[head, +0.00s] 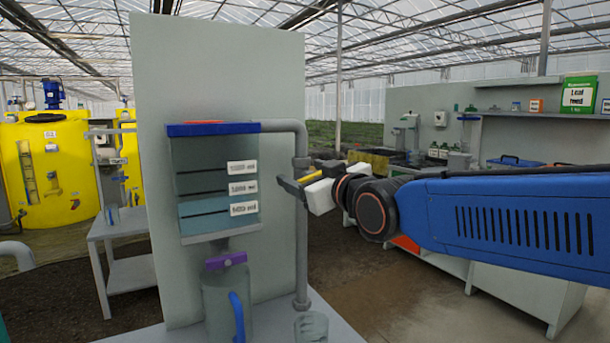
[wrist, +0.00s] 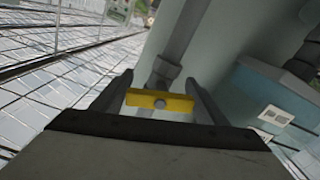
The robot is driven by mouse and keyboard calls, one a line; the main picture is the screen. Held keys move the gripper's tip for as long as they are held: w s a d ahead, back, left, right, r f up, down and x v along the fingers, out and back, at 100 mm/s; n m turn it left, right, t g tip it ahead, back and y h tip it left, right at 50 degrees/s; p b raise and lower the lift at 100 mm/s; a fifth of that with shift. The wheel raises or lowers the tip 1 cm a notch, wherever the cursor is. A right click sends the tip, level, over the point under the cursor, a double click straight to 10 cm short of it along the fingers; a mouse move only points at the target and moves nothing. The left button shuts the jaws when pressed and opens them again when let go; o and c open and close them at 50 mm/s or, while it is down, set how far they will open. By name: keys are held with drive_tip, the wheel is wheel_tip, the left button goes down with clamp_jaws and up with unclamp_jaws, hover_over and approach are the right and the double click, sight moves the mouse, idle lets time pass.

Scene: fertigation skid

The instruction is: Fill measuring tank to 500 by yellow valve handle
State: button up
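The measuring tank (head: 216,150) is a clear box with a blue and red top edge on a grey panel. It has three dark level lines with white labels. Pale blue liquid (head: 205,225) stands a little above the lowest line, apparently the 500 ml one, and below the middle line. The yellow valve handle (head: 312,177) is on the pipe right of the tank. In the wrist view the handle (wrist: 160,104) lies crosswise, filling the gap between my gripper's two fingers (wrist: 160,92). My gripper (head: 303,182) appears shut on its ends.
A purple handle (head: 226,261) sits under the tank, above a blue hose (head: 237,315). Yellow tanks (head: 45,165) stand at left. A bench with a blue case (head: 515,162) is at right.

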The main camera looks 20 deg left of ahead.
drive_tip(key=shift+o, duration=0.5)
drive_tip(key=v, duration=1.7)
drive_tip(key=shift+s, duration=0.2)
drive_tip(key=shift+d, duration=0.2)
